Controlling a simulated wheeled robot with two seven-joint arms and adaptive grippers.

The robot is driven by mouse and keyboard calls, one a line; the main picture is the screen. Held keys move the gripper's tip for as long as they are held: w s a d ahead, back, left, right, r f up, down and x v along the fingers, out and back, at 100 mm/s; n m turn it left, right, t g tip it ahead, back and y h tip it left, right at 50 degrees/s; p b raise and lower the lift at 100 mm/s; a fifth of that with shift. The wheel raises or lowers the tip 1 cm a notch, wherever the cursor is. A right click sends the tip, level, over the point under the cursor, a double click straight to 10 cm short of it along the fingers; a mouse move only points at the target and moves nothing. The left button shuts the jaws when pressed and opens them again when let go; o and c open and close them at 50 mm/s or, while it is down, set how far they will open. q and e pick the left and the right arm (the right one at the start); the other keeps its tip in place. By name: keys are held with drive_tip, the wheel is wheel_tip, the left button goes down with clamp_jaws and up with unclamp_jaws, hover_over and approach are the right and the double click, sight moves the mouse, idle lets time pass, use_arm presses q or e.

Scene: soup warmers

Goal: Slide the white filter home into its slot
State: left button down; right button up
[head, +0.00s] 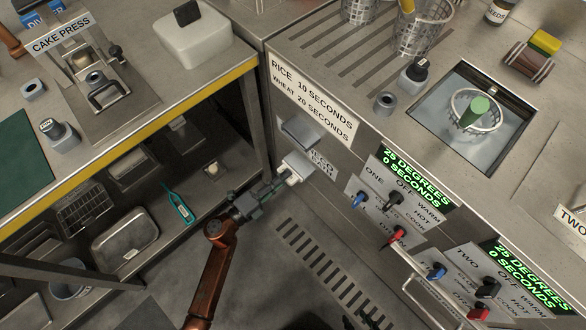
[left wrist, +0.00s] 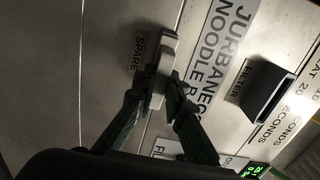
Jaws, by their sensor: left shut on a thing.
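The white filter (head: 296,167) is at the front panel of the counter, and my left gripper (head: 276,184) is shut on it. In the left wrist view the filter (left wrist: 163,62) lies between the fingertips (left wrist: 160,92), beside the SPARE label. I cannot tell whether it is seated in a holder there or free of it. The filter slot (head: 301,132) is a grey protruding housing just above the filter. In the left wrist view the slot (left wrist: 268,93) shows a dark opening beside its FILTER label. My right gripper (head: 368,318) shows only partly at the bottom edge; its fingers are unclear.
Knobs (head: 394,199) and a door handle (head: 428,304) stick out of the panel to the right. A shelf unit with trays (head: 125,243) and a teal thermometer-like tool (head: 178,204) stands at left. Open floor with a grate (head: 325,268) lies below.

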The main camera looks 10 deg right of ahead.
use_arm(q)
drive_tip(key=shift+s+a, duration=0.35)
drive_tip(key=shift+a, duration=0.1)
idle(0.5)
drive_tip(key=p+v, duration=0.1)
drive_tip(key=v, duration=0.5)
drive_tip(key=shift+p, duration=0.4)
idle(0.5)
drive_tip(key=shift+d, duration=0.1)
